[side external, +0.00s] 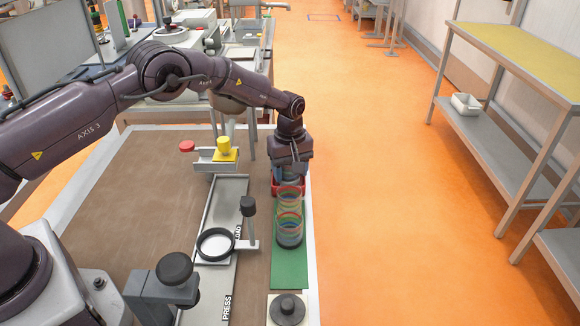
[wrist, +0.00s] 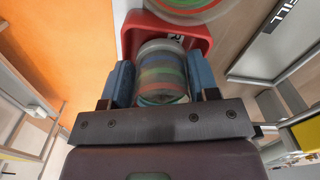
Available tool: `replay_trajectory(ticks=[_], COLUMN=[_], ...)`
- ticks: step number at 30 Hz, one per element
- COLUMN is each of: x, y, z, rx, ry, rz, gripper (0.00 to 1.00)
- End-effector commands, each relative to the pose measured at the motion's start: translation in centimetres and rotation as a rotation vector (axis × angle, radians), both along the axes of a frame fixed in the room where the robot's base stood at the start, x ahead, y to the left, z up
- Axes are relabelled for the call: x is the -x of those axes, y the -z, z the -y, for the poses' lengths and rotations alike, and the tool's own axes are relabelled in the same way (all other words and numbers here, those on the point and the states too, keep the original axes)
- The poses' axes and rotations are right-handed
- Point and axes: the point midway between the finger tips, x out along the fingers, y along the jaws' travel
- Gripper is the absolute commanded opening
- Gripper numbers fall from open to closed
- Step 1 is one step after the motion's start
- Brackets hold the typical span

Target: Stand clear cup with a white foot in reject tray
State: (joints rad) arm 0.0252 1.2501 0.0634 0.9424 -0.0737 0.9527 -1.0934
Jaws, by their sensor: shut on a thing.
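My gripper (wrist: 162,82) is shut on a clear cup (wrist: 162,72) with coloured bands, with a blue finger on each side of it. The end of this cup farther from the gripper looks pale grey; I cannot tell for sure that it is a white foot. The red tray (wrist: 205,38) lies around and beyond the held cup in the wrist view. In the side view my gripper (side external: 291,172) is over the red tray (side external: 299,186). The gripper and another cup hide much of the tray, and I cannot tell whether the held cup touches its floor.
Another clear banded cup (side external: 289,221) with a dark foot stands on the green mat (side external: 290,268), close in front of the tray. The brown tabletop (side external: 130,185) has free room.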

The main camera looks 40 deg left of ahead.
Motion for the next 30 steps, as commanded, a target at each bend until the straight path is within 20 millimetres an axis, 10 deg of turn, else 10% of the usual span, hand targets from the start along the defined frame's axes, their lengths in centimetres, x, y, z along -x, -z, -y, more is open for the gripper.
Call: replay_trajectory(ticks=[30], x=[0.2], y=[1.8], z=[0.0], rx=[0.000], ry=[-0.004], rz=[-0.005], gripper=[0.31])
